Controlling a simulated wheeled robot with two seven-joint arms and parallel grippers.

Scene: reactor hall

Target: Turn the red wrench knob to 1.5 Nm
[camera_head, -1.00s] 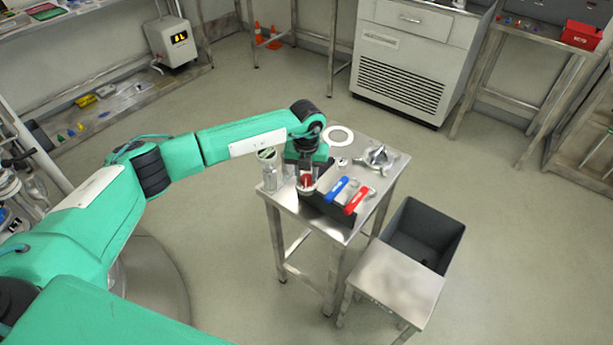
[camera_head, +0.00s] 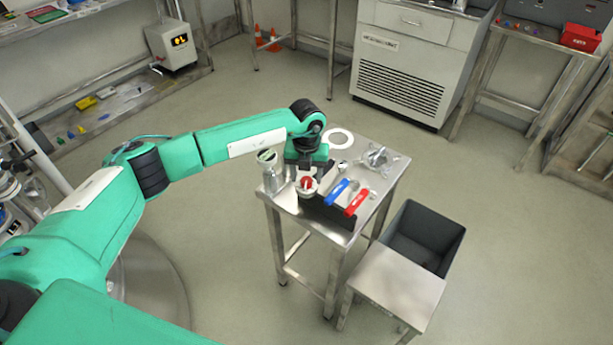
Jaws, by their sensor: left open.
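A small red knob (camera_head: 307,184) sits on a round whitish base at the near left part of a steel table (camera_head: 338,229). Its scale and setting are too small to read. A red-handled wrench (camera_head: 357,201) and a blue-handled wrench (camera_head: 338,190) lie side by side in a dark holder (camera_head: 318,212) right of the knob. My left gripper (camera_head: 305,174) is open, pointing down just behind the knob; its fingertips are small and partly hidden, and I cannot tell whether they touch it. My right gripper is not in view.
A clear jar (camera_head: 272,178) stands close left of my left gripper. A white ring (camera_head: 338,138) and a metal star-shaped part (camera_head: 377,157) lie at the table's back. A dark grey bin (camera_head: 428,236) and a low steel stand (camera_head: 398,283) are at the right.

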